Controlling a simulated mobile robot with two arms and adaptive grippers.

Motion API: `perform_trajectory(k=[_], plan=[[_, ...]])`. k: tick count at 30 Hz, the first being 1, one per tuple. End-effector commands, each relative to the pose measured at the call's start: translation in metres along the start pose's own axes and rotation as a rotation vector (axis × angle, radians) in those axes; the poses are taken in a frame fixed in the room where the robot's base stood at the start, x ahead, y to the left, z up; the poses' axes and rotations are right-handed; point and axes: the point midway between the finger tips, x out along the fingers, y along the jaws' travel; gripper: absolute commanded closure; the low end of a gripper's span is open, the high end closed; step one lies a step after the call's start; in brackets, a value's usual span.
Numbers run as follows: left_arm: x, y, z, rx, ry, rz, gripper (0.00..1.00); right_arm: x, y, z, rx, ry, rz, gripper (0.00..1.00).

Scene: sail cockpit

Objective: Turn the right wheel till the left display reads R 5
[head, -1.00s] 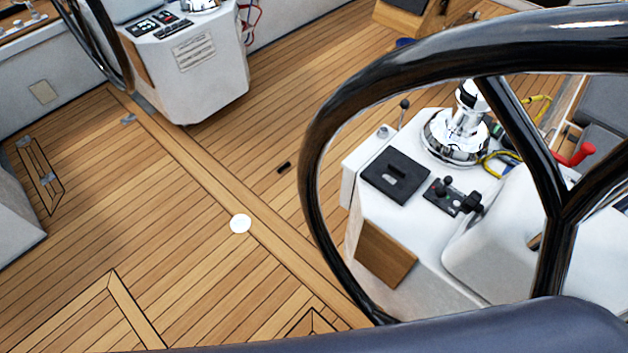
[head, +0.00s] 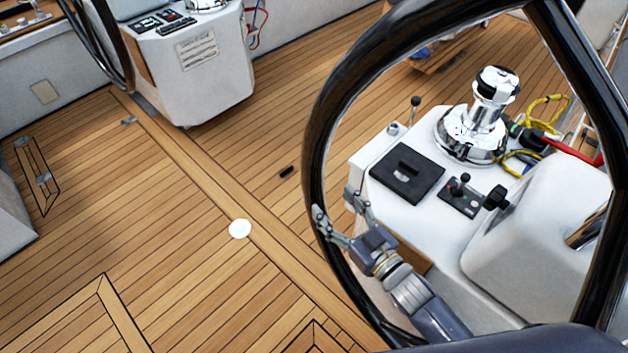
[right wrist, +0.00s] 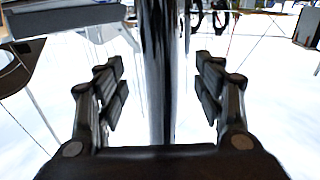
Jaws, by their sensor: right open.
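In the right wrist view the upright black rim (right wrist: 163,75) passes between the two spread fingers of my right gripper (right wrist: 160,80), with gaps on both sides. My left gripper is not in view. I cannot make out the left display or any reading on it.
The right white console (head: 365,170) inside the ring carries a chrome winch (head: 470,135), a black panel (head: 407,175), and a small lever panel (head: 462,195). The left wheel (head: 95,45) and left white console (head: 215,85) stand at upper left.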

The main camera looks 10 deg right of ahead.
Motion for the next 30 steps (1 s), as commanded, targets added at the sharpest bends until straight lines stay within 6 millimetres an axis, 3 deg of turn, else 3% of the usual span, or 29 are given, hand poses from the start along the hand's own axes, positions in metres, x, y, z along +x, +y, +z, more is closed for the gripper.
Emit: perform_trajectory(k=[9, 15, 27, 28, 30], plan=[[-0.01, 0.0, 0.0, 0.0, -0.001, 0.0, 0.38, 0.058, 0.0, -0.002, -0.001, 0.0, 0.001, 0.38], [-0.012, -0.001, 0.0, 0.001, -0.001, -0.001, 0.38, 0.081, 0.001, -0.001, 0.0, -0.001, 0.001, 0.38], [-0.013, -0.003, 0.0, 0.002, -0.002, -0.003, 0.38, 0.089, 0.0, 0.001, 0.0, -0.002, 0.001, 0.38], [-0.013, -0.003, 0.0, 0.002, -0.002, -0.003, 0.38, 0.089, 0.0, 0.001, 0.0, -0.002, 0.001, 0.4], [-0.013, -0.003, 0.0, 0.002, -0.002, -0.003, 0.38, 0.088, 0.0, 0.001, 0.0, -0.003, 0.001, 0.56]])
